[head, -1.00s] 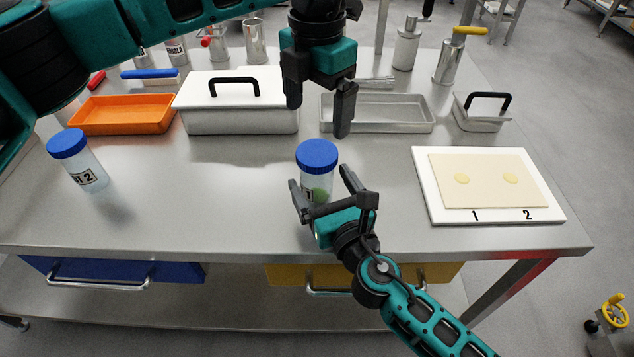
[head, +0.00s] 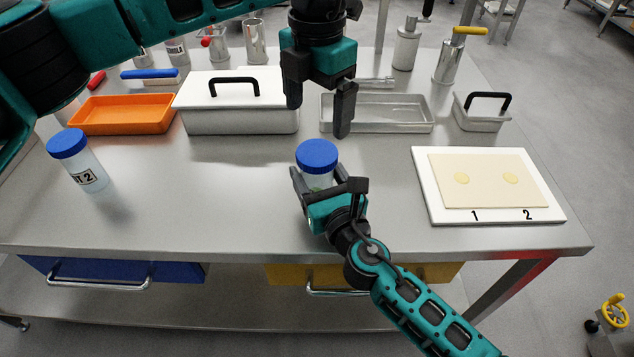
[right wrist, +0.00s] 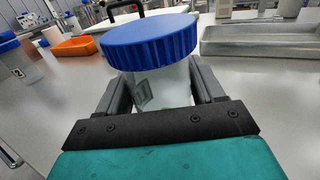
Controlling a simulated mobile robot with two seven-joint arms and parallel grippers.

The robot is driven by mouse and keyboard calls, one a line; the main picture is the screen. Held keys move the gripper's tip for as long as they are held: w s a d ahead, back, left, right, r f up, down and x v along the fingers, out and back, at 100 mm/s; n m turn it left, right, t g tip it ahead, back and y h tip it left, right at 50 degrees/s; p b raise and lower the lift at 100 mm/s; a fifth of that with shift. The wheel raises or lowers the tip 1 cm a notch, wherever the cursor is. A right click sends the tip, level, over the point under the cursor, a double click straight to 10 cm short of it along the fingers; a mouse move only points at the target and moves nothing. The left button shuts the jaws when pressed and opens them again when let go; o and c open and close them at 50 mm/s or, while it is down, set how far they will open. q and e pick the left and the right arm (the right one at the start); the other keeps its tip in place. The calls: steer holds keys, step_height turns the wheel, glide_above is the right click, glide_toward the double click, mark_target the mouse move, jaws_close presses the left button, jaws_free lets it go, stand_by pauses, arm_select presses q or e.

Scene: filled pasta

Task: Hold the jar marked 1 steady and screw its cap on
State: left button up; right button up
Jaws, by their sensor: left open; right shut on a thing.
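The jar (head: 318,181) stands upright near the middle of the table with a blue cap (head: 317,155) on its top. Its label is mostly hidden by my right gripper in the head view. In the right wrist view the jar body (right wrist: 165,85) is between the fingers, below the cap (right wrist: 150,40). My right gripper (head: 325,181) is shut on the jar body from the front. My left gripper (head: 318,118) is open and empty, pointing down above and behind the cap, apart from it. How tightly the cap sits cannot be told.
A second blue-capped jar (head: 82,163), marked 2, stands at the left. Behind are an orange tray (head: 122,128), a lidded white box (head: 238,122), a metal tray (head: 385,126) and a small lidded tin (head: 480,118). A white board (head: 430,190) with a dough sheet lies right.

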mark_target(317, 152)
jaws_close()
arm_select(q)
steer(key=n, duration=0.9)
steer(key=shift+f, duration=4)
steer(key=shift+c, duration=0.3)
